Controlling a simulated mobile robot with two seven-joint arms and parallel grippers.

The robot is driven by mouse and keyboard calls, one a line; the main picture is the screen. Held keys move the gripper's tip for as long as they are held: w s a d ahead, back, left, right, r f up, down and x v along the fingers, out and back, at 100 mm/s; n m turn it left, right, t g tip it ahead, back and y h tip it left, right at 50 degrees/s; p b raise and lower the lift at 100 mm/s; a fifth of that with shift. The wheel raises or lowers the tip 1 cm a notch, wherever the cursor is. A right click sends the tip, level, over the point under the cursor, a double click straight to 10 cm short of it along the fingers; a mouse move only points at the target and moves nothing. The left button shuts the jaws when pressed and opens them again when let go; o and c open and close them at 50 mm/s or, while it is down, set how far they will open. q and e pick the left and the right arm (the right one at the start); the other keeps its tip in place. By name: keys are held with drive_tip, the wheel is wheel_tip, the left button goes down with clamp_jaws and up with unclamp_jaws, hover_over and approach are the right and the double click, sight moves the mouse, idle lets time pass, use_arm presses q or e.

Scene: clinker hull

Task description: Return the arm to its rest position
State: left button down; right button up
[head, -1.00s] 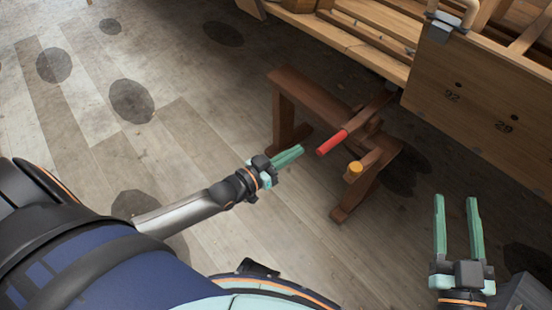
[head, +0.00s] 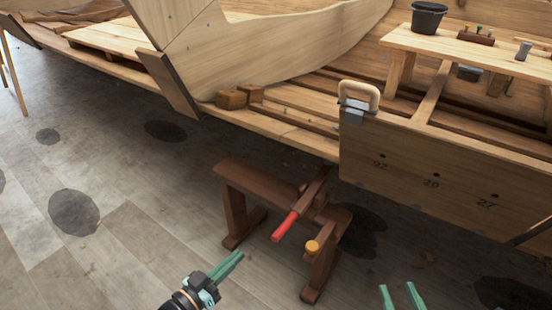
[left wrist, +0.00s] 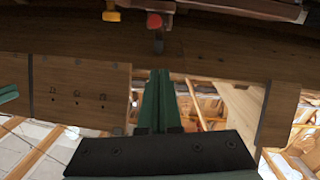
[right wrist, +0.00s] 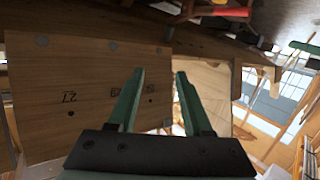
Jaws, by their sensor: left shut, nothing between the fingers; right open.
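My left gripper (head: 226,266) is at the bottom of the head view, left of the wooden sawhorse. Its green fingers are together with nothing between them, and they also show closed in the left wrist view (left wrist: 156,100). My right gripper (head: 403,296) is at the bottom right of the head view, partly cut off by the edge. Its fingers are apart and empty, as the right wrist view (right wrist: 159,100) also shows. Both grippers are clear of the sawhorse and the hull in the head view.
The brown sawhorse (head: 249,178) stands on the floor, with a red-handled tool (head: 285,227) and a yellow-ended one (head: 312,247) at it. Behind are the wooden hull (head: 270,45), a numbered board (head: 430,175) with a clamp (head: 358,97), and a bench (head: 465,48) bearing a black bucket (head: 428,18). Floor at left is clear.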

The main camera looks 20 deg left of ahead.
use_arm(q)
drive_tip(key=shift+d, duration=0.1)
drive_tip(key=s+d+r+m+y+p, duration=0.1)
drive_tip(key=s+d+r, duration=0.15)
drive_tip(key=r, duration=0.35)
drive_tip(key=s+d+r+m+y, duration=0.1)
drive_tip(key=s+d+r, duration=0.15)
drive_tip(key=r, duration=0.25)
drive_tip(key=s+a+n+g+y+p, duration=0.1)
drive_tip(key=s+g+p, duration=0.5)
drive_tip(key=p, duration=1.4)
drive_tip(key=shift+s+r+n+g+y+p, duration=0.35)
drive_tip(key=shift+s+n+y, duration=0.3)
drive_tip(key=shift+s, duration=0.55)
use_arm(e)
drive_tip(key=s+d+r+m+g+h, duration=0.1)
drive_tip(key=s+d+m+g+h, duration=0.1)
drive_tip(key=s+g, duration=0.4)
drive_tip(key=s, duration=0.2)
drive_tip(key=shift+s+r, duration=0.25)
drive_tip(key=shift+s, duration=0.05)
drive_tip(key=shift+d, duration=0.1)
